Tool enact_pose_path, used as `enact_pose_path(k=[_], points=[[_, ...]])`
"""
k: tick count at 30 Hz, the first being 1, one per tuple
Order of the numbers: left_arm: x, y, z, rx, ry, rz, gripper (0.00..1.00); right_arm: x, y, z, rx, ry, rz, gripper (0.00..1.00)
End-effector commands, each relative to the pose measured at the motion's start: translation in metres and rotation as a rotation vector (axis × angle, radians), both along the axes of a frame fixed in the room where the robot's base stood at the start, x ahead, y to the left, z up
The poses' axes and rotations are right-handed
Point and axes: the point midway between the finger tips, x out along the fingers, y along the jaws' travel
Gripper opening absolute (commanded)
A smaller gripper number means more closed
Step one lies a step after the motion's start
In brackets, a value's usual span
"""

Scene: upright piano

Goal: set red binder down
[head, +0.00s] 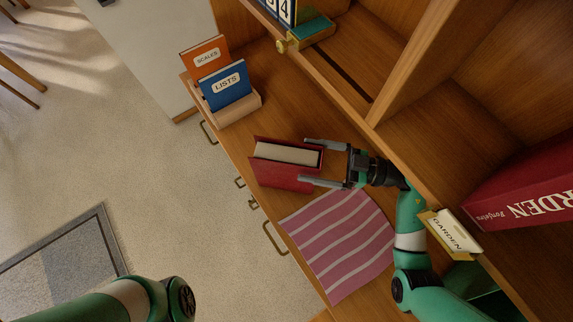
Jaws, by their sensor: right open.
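The red binder (282,177) stands on the wooden desk top, near the middle of the head view, with its pale page block facing up. My right gripper (308,161) is at the binder's right end. Its two fingers are spread apart, one at the far side and one at the near side of that end. I cannot tell whether the fingers touch the cover. My left arm shows at the lower left, but its gripper is not in view.
A holder (238,108) with an orange book (206,56) and a blue book (226,86) stands on the desk at the upper left. A pink striped cloth (345,240) lies just in front of the binder. A large red book (525,190) sits in the right shelf compartment, above a "GARDEN" label (448,234).

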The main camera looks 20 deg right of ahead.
Motion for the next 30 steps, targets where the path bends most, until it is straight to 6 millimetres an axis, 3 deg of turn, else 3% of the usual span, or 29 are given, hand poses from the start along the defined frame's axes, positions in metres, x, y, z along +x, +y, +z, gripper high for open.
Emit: enact_pose_path(k=[8,16,30], points=[[0.0,0.0,-0.014,0.0,0.0,0.0,1.0,0.024,0.036,-0.007,-0.001,-0.001,0.004,1.0],[0.0,0.0,-0.013,0.0,0.0,0.0,1.0,0.028,0.039,-0.005,0.001,-0.001,0.0,1.0],[0.0,0.0,-0.013,0.0,0.0,0.0,1.0,0.027,0.039,-0.005,0.001,-0.001,0.0,0.15]])
